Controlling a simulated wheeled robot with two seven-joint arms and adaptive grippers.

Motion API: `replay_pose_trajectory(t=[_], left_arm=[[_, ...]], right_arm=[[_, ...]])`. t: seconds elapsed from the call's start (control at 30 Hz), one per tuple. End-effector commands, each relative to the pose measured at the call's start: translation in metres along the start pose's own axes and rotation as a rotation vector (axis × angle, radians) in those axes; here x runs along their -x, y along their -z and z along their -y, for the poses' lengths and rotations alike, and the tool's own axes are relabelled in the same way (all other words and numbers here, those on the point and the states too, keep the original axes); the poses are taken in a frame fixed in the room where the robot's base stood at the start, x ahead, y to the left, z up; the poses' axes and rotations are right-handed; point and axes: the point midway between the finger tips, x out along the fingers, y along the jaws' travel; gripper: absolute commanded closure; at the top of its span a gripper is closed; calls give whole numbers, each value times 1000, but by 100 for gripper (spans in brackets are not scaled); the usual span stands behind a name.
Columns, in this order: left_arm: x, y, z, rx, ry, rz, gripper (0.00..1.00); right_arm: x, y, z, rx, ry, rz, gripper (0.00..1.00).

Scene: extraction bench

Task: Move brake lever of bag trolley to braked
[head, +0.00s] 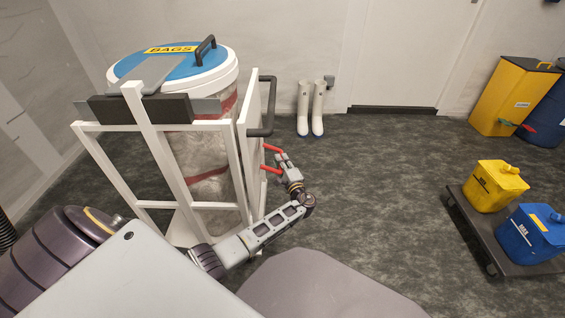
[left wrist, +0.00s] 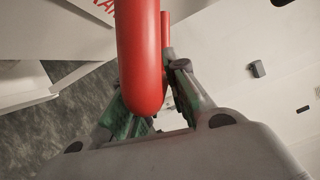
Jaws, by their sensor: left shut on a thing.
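The bag trolley (head: 232,158) is a white upright frame at the left of the head view, holding a clear bag under a blue lid marked BAGS. Two red bars stick out to the right from its side; I take them for the brake lever (head: 271,148). My left gripper (head: 281,163) is at these bars, beside the trolley. In the left wrist view, a thick red bar (left wrist: 141,50) runs between the fingers of the left gripper (left wrist: 152,112), which is shut on it. A second red piece shows behind it. My right gripper is not in view.
A black handle (head: 268,105) juts from the trolley's right side above my gripper. White boots (head: 311,108) stand by the back wall. A low dark dolly (head: 480,235) with yellow and blue containers is at the right. The floor between is clear.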

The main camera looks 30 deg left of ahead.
Motion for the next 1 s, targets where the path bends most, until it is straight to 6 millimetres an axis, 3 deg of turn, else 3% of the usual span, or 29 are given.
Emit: replay_pose_trajectory(t=[0.47,0.5,0.63,1.0], left_arm=[[-3,-5,-4,-20,5,9,100],[-3,-5,-4,-20,5,9,79],[-2,-4,-3,-19,5,7,63],[0,-1,-2,-16,6,2,63]], right_arm=[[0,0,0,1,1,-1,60],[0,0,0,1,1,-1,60],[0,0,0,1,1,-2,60],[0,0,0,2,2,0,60]])
